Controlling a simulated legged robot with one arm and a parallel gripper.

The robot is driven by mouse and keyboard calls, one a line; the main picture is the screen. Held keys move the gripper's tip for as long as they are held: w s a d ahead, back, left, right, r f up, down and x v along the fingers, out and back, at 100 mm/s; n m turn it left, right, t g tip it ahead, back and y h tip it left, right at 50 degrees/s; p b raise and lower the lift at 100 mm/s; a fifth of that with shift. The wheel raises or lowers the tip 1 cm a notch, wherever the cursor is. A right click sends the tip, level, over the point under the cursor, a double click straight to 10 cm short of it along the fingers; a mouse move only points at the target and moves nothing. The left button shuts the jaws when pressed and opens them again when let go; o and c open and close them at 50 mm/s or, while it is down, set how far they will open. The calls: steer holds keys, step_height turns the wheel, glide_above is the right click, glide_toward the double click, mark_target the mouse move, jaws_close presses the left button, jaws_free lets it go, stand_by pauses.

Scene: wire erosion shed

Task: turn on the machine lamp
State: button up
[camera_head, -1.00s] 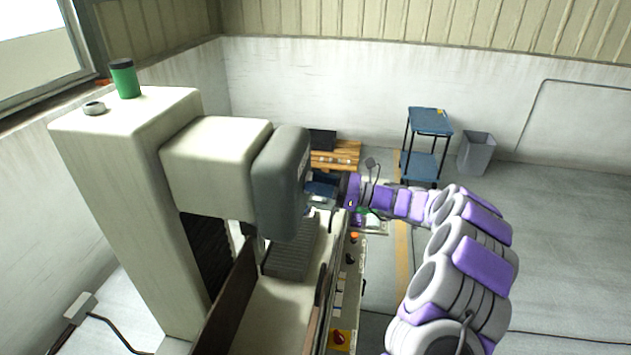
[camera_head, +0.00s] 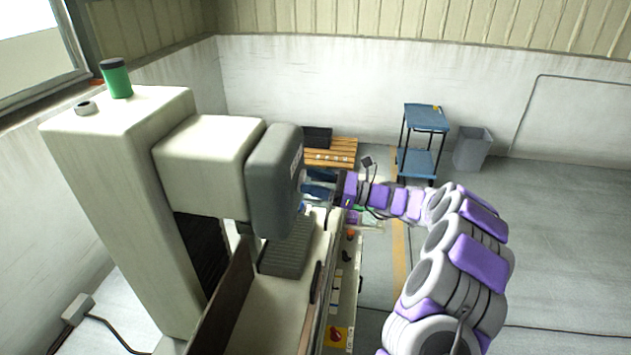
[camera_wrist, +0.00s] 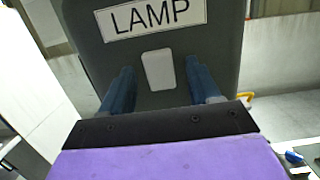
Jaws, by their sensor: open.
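The grey machine head (camera_head: 275,180) sits on the end of the cream machine's arm. In the wrist view its dark face (camera_wrist: 225,60) fills the upper middle and carries a white label reading LAMP (camera_wrist: 152,17). Below the label is a pale rocker switch (camera_wrist: 158,70). My gripper (camera_wrist: 160,88) is open, with one blue finger on each side of the switch in the picture. Nothing is between the fingers; contact with the face cannot be told. In the head view my gripper (camera_head: 318,188) is just right of the grey head, partly hidden by it.
The cream column (camera_head: 120,200) carries a green canister (camera_head: 116,78) and a small ring (camera_head: 86,108). Below are the machine bed (camera_head: 262,315) and a panel with a red knob (camera_head: 335,336). A blue cart (camera_head: 426,118) and grey bin (camera_head: 472,148) stand behind. Floor at right is open.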

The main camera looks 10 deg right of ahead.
steer(key=b+v, duration=0.2)
steer(key=v, duration=1.5)
steer(key=shift+d, duration=0.2)
steer(key=shift+d+f, duration=0.15)
steer(key=shift+d, duration=0.1)
